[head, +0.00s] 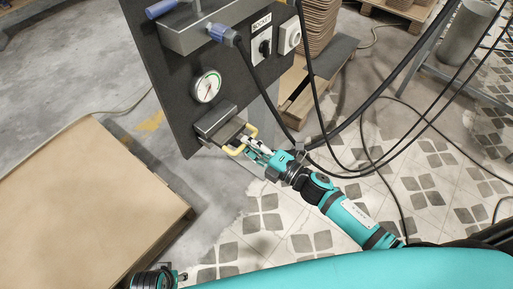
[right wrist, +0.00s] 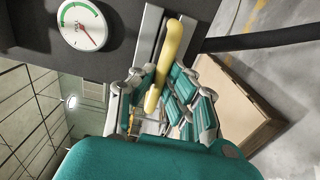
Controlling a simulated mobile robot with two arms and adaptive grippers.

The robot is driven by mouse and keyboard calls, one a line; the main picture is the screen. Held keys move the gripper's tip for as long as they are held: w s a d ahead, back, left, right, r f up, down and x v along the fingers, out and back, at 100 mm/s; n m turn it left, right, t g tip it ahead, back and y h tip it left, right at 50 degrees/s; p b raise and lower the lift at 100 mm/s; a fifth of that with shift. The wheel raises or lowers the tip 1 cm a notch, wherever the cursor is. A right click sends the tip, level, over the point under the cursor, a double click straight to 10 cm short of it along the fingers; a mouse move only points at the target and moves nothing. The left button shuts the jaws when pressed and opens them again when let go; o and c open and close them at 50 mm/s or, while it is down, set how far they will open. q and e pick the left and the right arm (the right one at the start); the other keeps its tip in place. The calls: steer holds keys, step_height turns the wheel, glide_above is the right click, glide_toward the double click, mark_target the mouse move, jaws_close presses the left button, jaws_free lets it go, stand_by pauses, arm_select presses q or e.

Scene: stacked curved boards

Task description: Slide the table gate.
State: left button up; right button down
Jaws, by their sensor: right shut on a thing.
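The table gate looks like a grey metal slide block (head: 214,119) at the lower edge of a dark upright panel, with a yellow handle (head: 235,151) on it. In the right wrist view the yellow handle (right wrist: 172,48) runs between the fingers, with grey metal strips behind it. My right gripper (head: 252,146) is shut on the yellow handle; it also shows in the right wrist view (right wrist: 158,90). The fingers hide part of the handle. My left gripper (head: 168,278) shows only partly at the bottom edge of the head view, away from the panel; its fingers are unclear.
The dark panel (head: 173,95) carries a round gauge (head: 207,86), a rotary switch (head: 262,46) and blue-handled parts above the gate. Black cables hang right of the panel, near my right arm. A large brown board stack (head: 85,215) fills the lower left. Tiled floor lies below.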

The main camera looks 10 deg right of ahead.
steer(key=shift+x, duration=0.95)
steer(key=shift+w+a, duration=0.35)
steer(key=shift+w, duration=0.1)
steer(key=c, duration=1.3)
jaws_free()
steer(key=shift+c, duration=0.2)
arm_select(q)
steer(key=shift+w+r, duration=0.25)
steer(key=shift+r, duration=0.1)
steer(key=f, duration=0.1)
steer(key=s+f, duration=0.1)
steer(key=shift+s+a+f+p, duration=0.1)
steer(key=shift+f+p, duration=0.2)
arm_select(e)
steer(key=v, duration=0.7)
arm_select(q)
steer(key=shift+r, duration=0.1)
